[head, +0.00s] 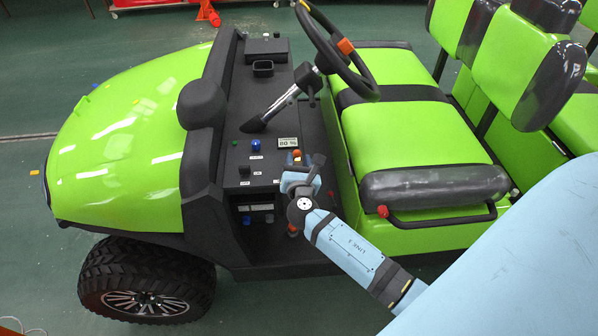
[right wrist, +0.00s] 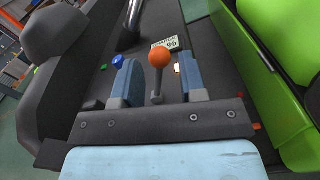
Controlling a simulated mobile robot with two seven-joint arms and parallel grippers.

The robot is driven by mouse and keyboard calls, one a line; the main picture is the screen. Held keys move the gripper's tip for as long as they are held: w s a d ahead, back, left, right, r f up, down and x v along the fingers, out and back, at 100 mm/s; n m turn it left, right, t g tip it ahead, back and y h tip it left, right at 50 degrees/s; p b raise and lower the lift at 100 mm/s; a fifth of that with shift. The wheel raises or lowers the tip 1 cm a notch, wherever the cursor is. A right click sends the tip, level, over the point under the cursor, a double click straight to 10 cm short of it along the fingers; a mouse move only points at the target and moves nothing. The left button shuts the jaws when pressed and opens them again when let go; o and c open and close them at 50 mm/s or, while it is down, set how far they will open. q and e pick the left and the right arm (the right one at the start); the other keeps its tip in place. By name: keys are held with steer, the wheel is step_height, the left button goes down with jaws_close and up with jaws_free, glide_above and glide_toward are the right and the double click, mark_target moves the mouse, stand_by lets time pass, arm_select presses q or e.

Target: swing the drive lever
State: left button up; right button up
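The drive lever is a grey rod with an orange ball knob (right wrist: 159,57), upright in the right wrist view. My right gripper (right wrist: 160,80) is open, with one blue finger on each side of the lever. A gap shows between the rod and each finger. In the head view my right gripper (head: 300,178) is at the cart's dashboard, just below the digital display. An orange spot (head: 297,154) at its fingertips seems to be the knob; the gripper hides the lever's lower part. My left gripper is not in view.
The dashboard (head: 262,172) carries a blue button (head: 255,145), a green button and a small display (head: 288,142). The steering wheel (head: 335,50) and its column rise behind. The green seat (head: 405,140) with a red-tipped side handle (head: 440,219) is close on the right.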

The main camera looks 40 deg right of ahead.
steer(key=shift+x, duration=1.1)
steer(key=shift+c, duration=0.4)
steer(key=shift+a+f, duration=0.1)
steer(key=c, duration=0.4)
steer(key=shift+c, duration=0.2)
steer(key=shift+w+a+r, duration=0.3)
steer(key=shift+a, duration=0.35)
steer(key=shift+w+a+r, duration=0.1)
steer(key=shift+w+a, duration=0.05)
steer(key=shift+a, duration=0.15)
